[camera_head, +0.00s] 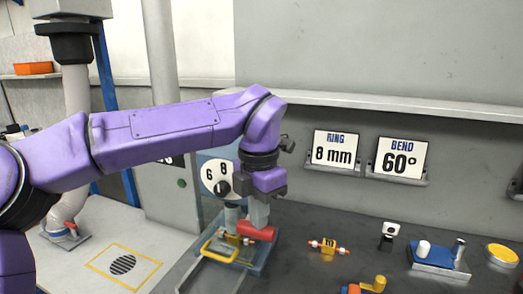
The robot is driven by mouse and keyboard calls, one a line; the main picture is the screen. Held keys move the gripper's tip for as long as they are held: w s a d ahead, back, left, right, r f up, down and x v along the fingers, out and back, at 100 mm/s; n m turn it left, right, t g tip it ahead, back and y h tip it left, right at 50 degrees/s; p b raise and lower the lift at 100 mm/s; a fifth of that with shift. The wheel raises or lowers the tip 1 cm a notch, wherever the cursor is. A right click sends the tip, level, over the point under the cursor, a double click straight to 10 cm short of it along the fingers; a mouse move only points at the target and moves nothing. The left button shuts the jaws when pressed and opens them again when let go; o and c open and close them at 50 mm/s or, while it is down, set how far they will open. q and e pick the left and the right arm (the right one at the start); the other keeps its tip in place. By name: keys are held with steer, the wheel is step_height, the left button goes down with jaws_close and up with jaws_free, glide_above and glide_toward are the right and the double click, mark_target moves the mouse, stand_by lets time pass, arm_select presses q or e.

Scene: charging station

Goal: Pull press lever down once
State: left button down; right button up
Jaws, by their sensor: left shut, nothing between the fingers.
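My left arm reaches in from the left, and its purple gripper (259,214) points down over the press station, with its fingers shut and empty. A red handle-like piece (258,234) lies right below the fingertips; I cannot tell whether they touch. The press (210,154) stands behind the gripper and is partly hidden by it. My right gripper is not in view.
A small yellow and red fitting (327,246), a blue-based fixture (440,259) and a yellow disc (502,255) stand on the dark bench (300,272).

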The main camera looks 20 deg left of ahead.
arm_select(q)
steer(key=shift+f, duration=0.1)
steer(key=shift+w+f+b, duration=0.2)
steer(key=shift+f+b, duration=0.45)
steer(key=shift+f, duration=0.4)
steer(key=shift+r, duration=0.1)
steer(key=r+p, duration=0.5)
steer(key=shift+s+r, duration=0.1)
steer(key=shift+s, duration=0.2)
steer(key=w+r+p, duration=0.2)
steer(key=r+p, duration=0.7)
steer(key=w+r+p, duration=0.2)
steer(key=r+p, duration=0.7)
steer(key=shift+p, duration=0.35)
stand_by(0.7)
